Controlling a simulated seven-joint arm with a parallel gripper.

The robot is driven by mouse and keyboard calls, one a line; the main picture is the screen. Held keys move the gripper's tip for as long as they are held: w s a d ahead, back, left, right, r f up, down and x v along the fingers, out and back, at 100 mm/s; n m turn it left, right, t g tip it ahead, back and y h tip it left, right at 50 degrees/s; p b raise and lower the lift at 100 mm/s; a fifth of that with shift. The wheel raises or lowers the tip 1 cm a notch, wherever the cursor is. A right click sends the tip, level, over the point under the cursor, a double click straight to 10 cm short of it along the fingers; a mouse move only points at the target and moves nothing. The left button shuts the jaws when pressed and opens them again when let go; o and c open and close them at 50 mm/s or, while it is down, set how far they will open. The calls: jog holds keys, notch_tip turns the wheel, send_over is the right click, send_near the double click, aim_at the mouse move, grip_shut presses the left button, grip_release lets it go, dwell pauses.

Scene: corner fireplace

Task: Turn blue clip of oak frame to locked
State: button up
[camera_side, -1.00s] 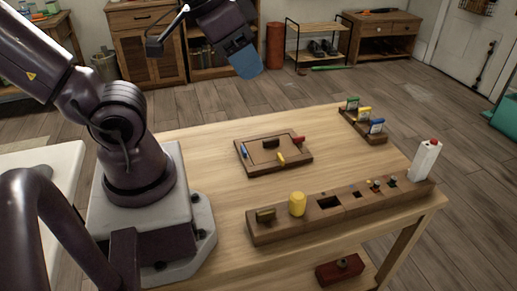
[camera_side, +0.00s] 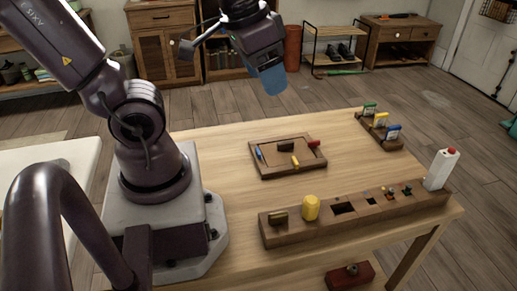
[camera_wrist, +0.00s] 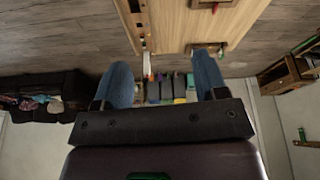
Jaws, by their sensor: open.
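The oak frame (camera_side: 283,173) lies flat on the table. Its blue clip (camera_side: 259,152) is on the left side, a yellow clip (camera_side: 295,161) on the front side and a red clip (camera_side: 314,144) on the right side. A dark block (camera_side: 286,146) is at its back side. The blue clip is too small to tell its exact turn. My gripper (camera_side: 272,80) hangs high above and behind the frame, touching nothing. In the wrist view my gripper's two blue fingers (camera_wrist: 164,75) are spread wide with nothing held between them. The blue clip cannot be made out there.
A long wooden block with a yellow cylinder (camera_side: 311,207) and several small parts runs along the table front. A white bottle (camera_side: 441,169) stands at its right end. A rack with coloured tags (camera_side: 381,121) is at the back right. Tabletop around the frame is clear.

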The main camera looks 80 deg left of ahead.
jog(key=w+a+f+n+g, duration=0.2)
jog(key=a+f+g, duration=0.1)
jog(key=a+f, duration=0.45)
jog(key=m, duration=0.3)
send_near(258, 150)
jog(key=shift+g, duration=0.4)
jog(key=f, duration=0.9)
jog(key=shift+w+f, duration=0.15)
jog(key=shift+w, duration=0.2)
jog(key=c, duration=0.9)
jog(key=shift+c, duration=0.2)
